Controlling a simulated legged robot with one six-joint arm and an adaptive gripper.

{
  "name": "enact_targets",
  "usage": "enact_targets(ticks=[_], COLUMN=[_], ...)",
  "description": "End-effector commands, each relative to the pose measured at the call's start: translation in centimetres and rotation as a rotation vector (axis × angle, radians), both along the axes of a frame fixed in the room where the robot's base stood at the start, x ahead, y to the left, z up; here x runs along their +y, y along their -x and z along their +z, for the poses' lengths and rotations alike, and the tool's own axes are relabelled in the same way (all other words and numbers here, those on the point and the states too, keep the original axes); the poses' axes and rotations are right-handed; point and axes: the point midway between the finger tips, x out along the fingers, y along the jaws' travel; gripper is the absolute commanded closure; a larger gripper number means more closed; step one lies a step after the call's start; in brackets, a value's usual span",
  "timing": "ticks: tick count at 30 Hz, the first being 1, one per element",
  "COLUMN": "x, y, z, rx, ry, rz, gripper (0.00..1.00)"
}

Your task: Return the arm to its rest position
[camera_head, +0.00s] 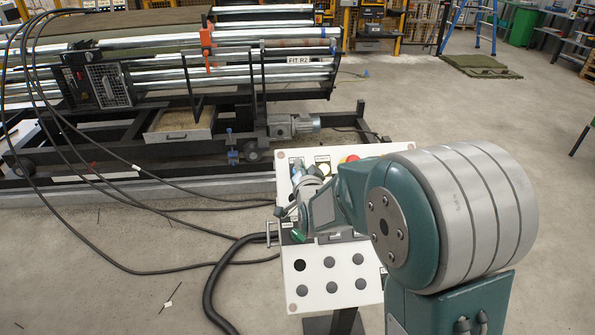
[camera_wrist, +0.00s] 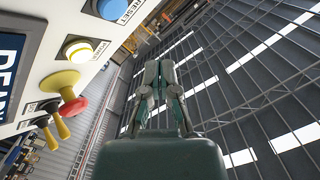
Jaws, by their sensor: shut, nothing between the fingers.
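My arm reaches out over a white control panel (camera_head: 312,302) on a stand. My gripper (camera_head: 289,213) is in front of the panel's left part in the head view, and my arm hides much of the panel's upper right. In the wrist view my gripper (camera_wrist: 159,68) has its fingers together, with nothing between them. There the panel's face (camera_wrist: 50,22) fills the upper left, to the left of the fingers and apart from them. I cannot tell the exact gap.
The panel carries a blue RESET button (camera_wrist: 108,9), a lit button (camera_wrist: 78,49), a red-and-yellow knob (camera_wrist: 71,100) and small yellow switches (camera_wrist: 60,129). A roller machine (camera_head: 190,75) stands behind at the left, with cables (camera_head: 130,205) on the floor. Open floor (camera_head: 535,190) lies at the right.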

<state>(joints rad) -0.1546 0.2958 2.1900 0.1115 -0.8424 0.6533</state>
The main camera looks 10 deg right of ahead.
Motion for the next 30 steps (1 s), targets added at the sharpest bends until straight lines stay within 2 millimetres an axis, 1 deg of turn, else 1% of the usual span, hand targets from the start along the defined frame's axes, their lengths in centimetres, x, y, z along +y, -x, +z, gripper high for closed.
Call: enact_targets(ticks=[9,11,14,17,23,29,30], x=[-0.1,-0.2,-0.8,-1.6,-3.2,-4.8,-5.1], y=[0.1,0.5,1.9,4.3,10.2,17.5,19.1], z=[0.2,0.6,1.8,3.0,4.4,5.0,5.0], rx=[0.005,0.021,0.082,0.173,0.363,0.551,0.588], ry=[0.004,0.017,0.066,0.139,0.286,0.427,0.454], rz=[0.001,0.002,0.011,0.028,0.079,0.149,0.165], gripper=[1.00,1.00,1.00,1.00,1.00,1.00,1.00])
